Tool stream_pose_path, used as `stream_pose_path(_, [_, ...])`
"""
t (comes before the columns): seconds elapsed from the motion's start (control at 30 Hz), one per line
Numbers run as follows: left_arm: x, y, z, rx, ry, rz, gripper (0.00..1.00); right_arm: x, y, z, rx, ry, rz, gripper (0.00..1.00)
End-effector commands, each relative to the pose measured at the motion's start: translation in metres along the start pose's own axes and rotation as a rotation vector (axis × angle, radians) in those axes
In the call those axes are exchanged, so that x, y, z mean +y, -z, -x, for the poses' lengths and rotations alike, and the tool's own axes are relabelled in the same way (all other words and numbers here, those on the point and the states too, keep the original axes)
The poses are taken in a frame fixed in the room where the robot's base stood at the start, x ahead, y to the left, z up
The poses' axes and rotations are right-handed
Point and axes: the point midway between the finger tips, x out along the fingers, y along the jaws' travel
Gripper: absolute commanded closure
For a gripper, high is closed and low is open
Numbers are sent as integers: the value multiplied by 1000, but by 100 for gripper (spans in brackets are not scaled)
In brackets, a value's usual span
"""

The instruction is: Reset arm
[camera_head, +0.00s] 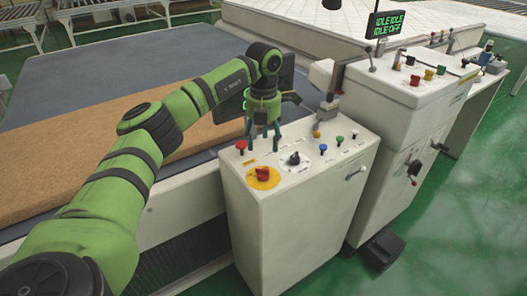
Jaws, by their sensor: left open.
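My left gripper (264,138) hangs fingers-down at the end of the green left arm, over the top of the near control box (300,205). Its fingers are open and nothing shows between them. On the box top, a red button (241,145) is just left of the fingers. A red emergency knob on a yellow disc (263,175) and a black rotary switch (294,158) are in front of them. Whether the fingertips touch the panel I cannot tell. My right gripper is not in view.
A brown mattress (60,170) lies on the grey bed (90,75) behind my arm. Blue, green and white buttons (339,141) line the box's right side. A taller control cabinet (415,110) with a display (387,25) reading IDLE and OFF stands at right. Green floor (450,220) is clear at lower right.

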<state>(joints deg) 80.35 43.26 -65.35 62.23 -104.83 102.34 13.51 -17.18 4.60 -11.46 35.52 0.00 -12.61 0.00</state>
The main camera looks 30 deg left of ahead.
Motion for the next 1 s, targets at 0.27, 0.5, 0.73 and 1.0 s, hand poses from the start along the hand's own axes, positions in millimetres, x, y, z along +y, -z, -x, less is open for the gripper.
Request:
stream_pose_path(0.27, [0, 0, 7, 1, 0, 0, 40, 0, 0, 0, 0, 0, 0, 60])
stream_pose_path(0.5, [0, 0, 7, 1, 0, -1, 40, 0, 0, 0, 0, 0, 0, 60])
stream_pose_path(0.73, [-13, -4, -1, -15, 30, -26, 40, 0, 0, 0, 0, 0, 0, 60])
stream_pose_path(1.0, [-167, -24, -50, -210, 449, -210, 40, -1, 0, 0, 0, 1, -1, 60])
